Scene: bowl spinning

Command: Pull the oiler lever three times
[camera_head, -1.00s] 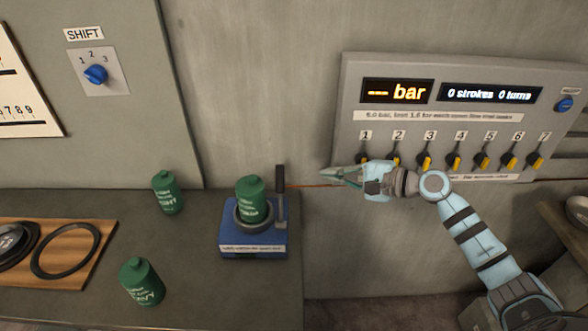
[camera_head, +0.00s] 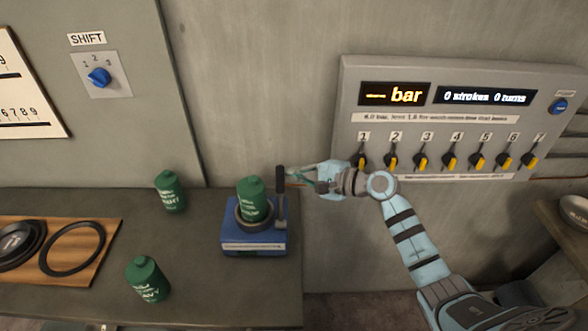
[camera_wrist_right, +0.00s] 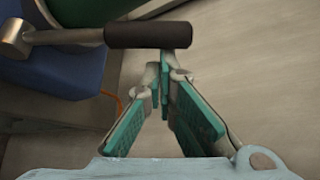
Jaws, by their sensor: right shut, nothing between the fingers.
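The oiler is a blue box (camera_head: 252,241) on the counter with a green bottle (camera_head: 251,196) upright in its ring. Its lever (camera_head: 280,180) stands upright at the right side with a black grip. In the right wrist view the black grip (camera_wrist_right: 148,35) crosses just beyond my fingertips. My right gripper (camera_head: 291,173) is just right of the lever in the head view. In the right wrist view its teal-padded fingers (camera_wrist_right: 163,74) meet at the tips, shut and empty. I cannot tell whether they touch the grip. My left gripper is out of view.
Two more green bottles (camera_head: 170,192) (camera_head: 147,280) stand left on the counter. A wall panel (camera_head: 430,117) with several yellow-tipped switches reads "0 strokes 0 turns". A wooden board (camera_head: 90,228) holds dark rings. The counter in front of the oiler is clear.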

